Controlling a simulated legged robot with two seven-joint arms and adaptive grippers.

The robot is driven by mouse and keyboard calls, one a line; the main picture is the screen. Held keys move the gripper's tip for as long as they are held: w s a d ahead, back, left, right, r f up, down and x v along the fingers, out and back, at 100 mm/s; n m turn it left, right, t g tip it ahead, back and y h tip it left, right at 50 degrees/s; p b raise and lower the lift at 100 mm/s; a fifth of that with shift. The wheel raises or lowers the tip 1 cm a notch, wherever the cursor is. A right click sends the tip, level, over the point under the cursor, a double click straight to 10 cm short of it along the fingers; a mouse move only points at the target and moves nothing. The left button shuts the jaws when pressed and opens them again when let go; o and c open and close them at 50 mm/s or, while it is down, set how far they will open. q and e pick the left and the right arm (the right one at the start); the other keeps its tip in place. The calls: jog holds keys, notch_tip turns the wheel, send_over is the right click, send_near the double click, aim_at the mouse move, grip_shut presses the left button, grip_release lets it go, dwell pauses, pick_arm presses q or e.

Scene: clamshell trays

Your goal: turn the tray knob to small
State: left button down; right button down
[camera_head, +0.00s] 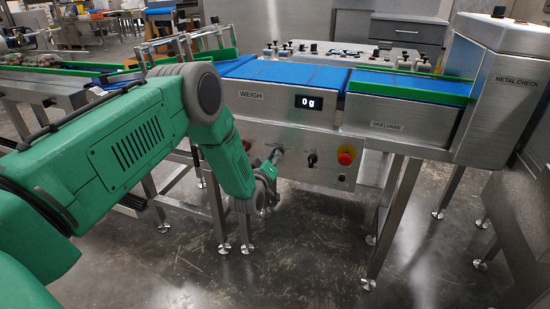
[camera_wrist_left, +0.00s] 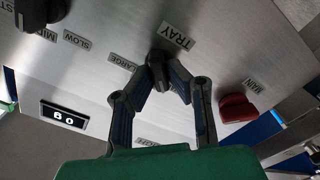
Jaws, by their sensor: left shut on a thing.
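The tray knob (camera_wrist_left: 157,54) is a small dark knob on the steel panel, beside the TRAY label (camera_wrist_left: 177,36) in the left wrist view. My left gripper (camera_wrist_left: 166,68) is shut on it, both fingers converging at the knob. The fingers hide most of the knob, so I cannot tell where its pointer stands. A LARGE label (camera_wrist_left: 123,62) is just left of the knob. Another label (camera_wrist_left: 155,141), partly hidden by the gripper, is too unclear to read. In the head view my left gripper (camera_head: 276,157) is at the front panel below the WEIGH label. My right gripper is out of view.
A red MAIN switch (camera_wrist_left: 237,108) is right of the gripper. A black knob (camera_wrist_left: 40,14) near SLOW and a small display (camera_wrist_left: 64,117) are left. In the head view, a black knob (camera_head: 312,160) and red stop button (camera_head: 346,155) are right; the blue conveyor (camera_head: 290,74) is above.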

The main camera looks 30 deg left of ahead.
pick_arm(q)
jog(key=shift+s+a+f+n, duration=0.1)
jog(key=shift+f+n, duration=0.05)
jog(key=shift+n, duration=0.15)
jog(key=c, duration=1.6)
grip_release()
jog(key=shift+o, duration=0.2)
jog(key=v, duration=1.2)
jog(key=shift+a+f, duration=0.1)
